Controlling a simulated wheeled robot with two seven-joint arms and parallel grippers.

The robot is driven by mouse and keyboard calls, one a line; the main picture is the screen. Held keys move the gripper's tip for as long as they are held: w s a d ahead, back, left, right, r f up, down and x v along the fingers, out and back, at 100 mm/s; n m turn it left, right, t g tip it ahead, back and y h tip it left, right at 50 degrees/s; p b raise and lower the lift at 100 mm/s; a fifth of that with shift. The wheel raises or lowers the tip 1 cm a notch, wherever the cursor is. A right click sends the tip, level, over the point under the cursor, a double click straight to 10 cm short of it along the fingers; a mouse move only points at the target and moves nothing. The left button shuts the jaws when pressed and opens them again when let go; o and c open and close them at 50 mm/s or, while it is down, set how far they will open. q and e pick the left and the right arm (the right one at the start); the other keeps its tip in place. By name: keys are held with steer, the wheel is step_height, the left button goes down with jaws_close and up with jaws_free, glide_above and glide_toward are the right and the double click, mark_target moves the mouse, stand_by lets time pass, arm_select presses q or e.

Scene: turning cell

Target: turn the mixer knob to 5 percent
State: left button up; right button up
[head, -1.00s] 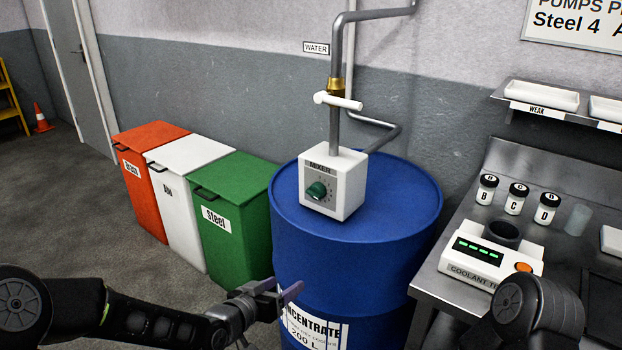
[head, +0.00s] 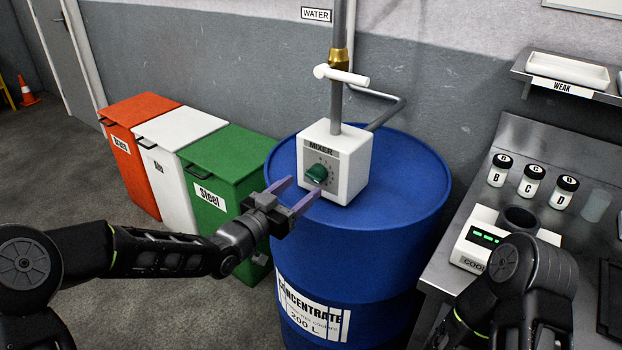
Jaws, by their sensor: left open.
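The mixer (head: 350,165) is a white box on top of the blue drum (head: 400,215), with a pipe running up from it. Its green knob (head: 317,174) is on the front face, with small dial marks around it that are too small to read. My left gripper (head: 298,193) is open, just in front of and to the left of the knob. Its two purple fingers point toward the mixer's front face, and no contact with the knob can be made out. My right arm (head: 525,285) shows at the lower right; its gripper is out of view.
A white valve handle (head: 341,75) sits on the pipe above the mixer. Green (head: 228,175), white and red bins stand left of the drum. A steel bench on the right holds jars B, C and D (head: 532,183) and a coolant tester (head: 480,240).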

mark_target(312, 179)
arm_select(q)
steer(key=x, duration=0.5)
steer(key=shift+w+p, duration=0.1)
steer(key=shift+p, duration=0.2)
jaws_close()
steer(key=shift+f+b, duration=0.15)
steer(key=shift+b, duration=0.2)
steer(key=m+b, duration=0.4)
steer(key=b, duration=0.5)
steer(key=shift+f, duration=0.2)
steer(key=shift+r+m+b, duration=0.15)
steer(key=shift+m+b, duration=0.2)
steer(key=shift+m, duration=0.05)
steer(key=shift+r, duration=0.15)
